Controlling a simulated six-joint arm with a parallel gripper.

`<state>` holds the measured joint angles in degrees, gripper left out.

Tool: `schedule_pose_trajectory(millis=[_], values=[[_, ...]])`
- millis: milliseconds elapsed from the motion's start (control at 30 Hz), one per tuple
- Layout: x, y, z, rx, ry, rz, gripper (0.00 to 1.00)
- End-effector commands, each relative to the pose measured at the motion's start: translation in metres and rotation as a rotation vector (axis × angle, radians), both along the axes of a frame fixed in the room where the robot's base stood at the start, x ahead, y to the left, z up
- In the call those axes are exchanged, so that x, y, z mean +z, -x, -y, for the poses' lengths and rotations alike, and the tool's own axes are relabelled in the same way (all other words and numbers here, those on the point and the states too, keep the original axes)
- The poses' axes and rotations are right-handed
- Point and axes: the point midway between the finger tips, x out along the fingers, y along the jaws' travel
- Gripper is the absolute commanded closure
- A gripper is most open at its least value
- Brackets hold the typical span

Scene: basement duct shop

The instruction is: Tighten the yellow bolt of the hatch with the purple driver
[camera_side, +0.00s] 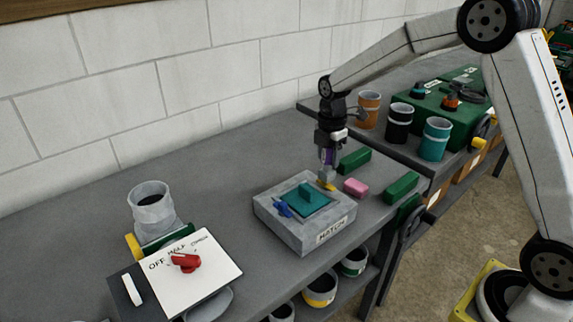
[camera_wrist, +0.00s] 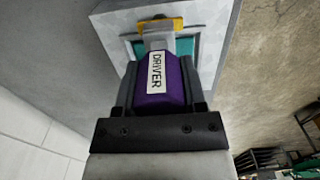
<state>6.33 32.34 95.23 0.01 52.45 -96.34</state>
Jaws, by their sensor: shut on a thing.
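My gripper (camera_side: 328,152) is shut on the purple driver, which points down over the hatch; the driver (camera_wrist: 161,88) fills the middle of the wrist view with its "DRIVER" label. The hatch (camera_side: 315,231) is a grey box with a teal lid (camera_side: 308,198) and handle. The yellow bolt (camera_side: 326,185) is at the hatch's far right corner, directly under the driver's tip. In the wrist view the tip meets or overlaps the yellow bolt (camera_wrist: 162,24); exact seating is hard to tell. A blue bolt (camera_side: 283,210) is at the lid's near left side.
A pink block (camera_side: 355,187) and green blocks (camera_side: 355,160) lie right of the hatch. A dial panel (camera_side: 190,262) with a red knob and a grey cup (camera_side: 151,203) stand at left. Orange (camera_side: 369,108), black (camera_side: 399,123) and teal (camera_side: 435,138) cups stand at the back right.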

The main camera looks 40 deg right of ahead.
Motion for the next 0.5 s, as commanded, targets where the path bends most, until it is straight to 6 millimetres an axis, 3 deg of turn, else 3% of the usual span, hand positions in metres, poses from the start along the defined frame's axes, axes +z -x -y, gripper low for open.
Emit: schedule_pose_trajectory(millis=[500], values=[[-0.0053,-0.0001,0.0000,0.000,0.000,0.001,1.00]])
